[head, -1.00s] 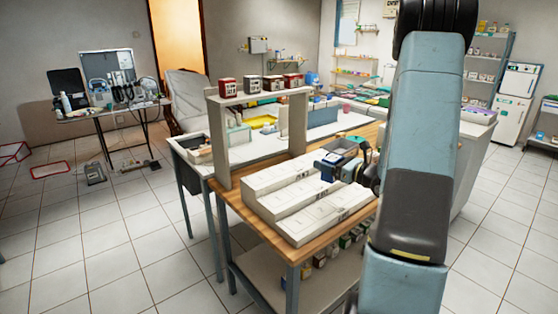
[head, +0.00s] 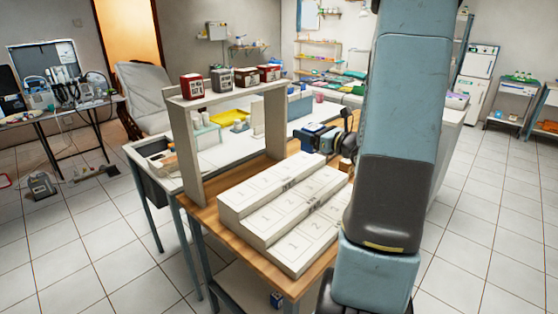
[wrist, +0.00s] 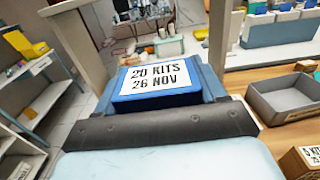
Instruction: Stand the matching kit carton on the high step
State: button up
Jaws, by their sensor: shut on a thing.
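A blue kit carton (wrist: 158,78) with a white label reading "20 KITS 26 NOV" is between the fingers of my gripper (wrist: 160,92) in the wrist view. In the head view the carton (head: 313,134) and my gripper (head: 325,138) are beyond the far right end of the white stepped stand (head: 250,225). My gripper is shut on the carton, apart from the stand. The stand rises in steps from front right to back left, with numbered outlined places on the treads. The high step (head: 256,184) is at the back left and looks empty.
A raised shelf (head: 230,93) behind the stand carries a red carton (head: 193,84), a grey carton (head: 220,78) and two dark red ones. The wrist view shows a grey tray (wrist: 268,104) and a brown carton (wrist: 302,162) at right. My arm hides the table's right part.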

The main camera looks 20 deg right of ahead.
jog(key=shift+w+a+f, duration=0.6)
jog(key=shift+w+f, duration=0.9)
jog(key=shift+w, duration=0.3)
jog(key=shift+w+a+f, duration=0.6)
jog(key=shift+w+f, duration=0.9)
jog(key=shift+w, duration=0.3)
jog(key=shift+w+a+f, duration=0.6)
jog(key=shift+w+f, duration=0.9)
jog(key=shift+w, duration=0.3)
jog(key=shift+f, duration=1.45)
jog(key=shift+s, duration=0.1)
jog(key=o, duration=1.1)
jog(key=shift+o, duration=0.2)
